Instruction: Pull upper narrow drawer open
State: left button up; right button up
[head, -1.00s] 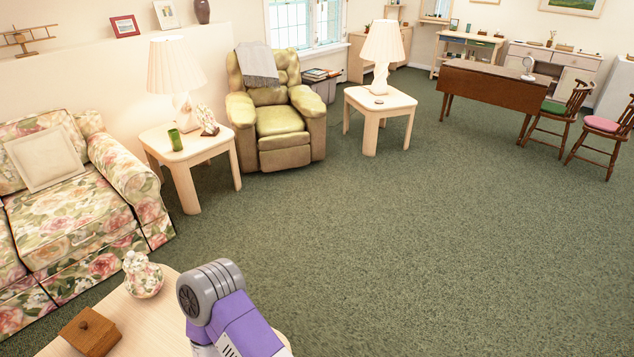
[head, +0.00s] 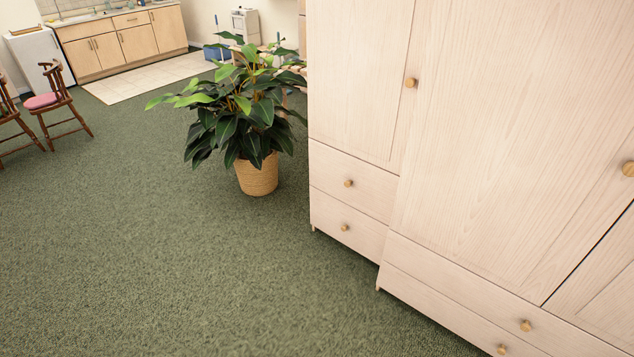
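A pale wood wardrobe unit fills the right side of the head view. Its narrow left section has a door (head: 358,75) above two stacked drawers. The upper narrow drawer (head: 365,190) is shut and has a small round wooden knob (head: 348,183). The lower narrow drawer (head: 335,220) is shut below it, with its own knob (head: 344,227). The wider section at right has shut doors and two wide drawers (head: 455,287) with round knobs. Neither of my grippers shows in the view.
A leafy potted plant (head: 256,175) in a woven basket stands on the carpet just left of the wardrobe. Green carpet (head: 190,260) is clear in front. Wooden chairs (head: 55,105) stand at far left. Kitchen cabinets (head: 120,45) and a white fridge (head: 38,60) are at the back.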

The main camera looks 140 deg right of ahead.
aim_at(370, 188)
jog(key=z, duration=5.15)
jog(key=i, duration=2.05)
jog(key=z, duration=0.25)
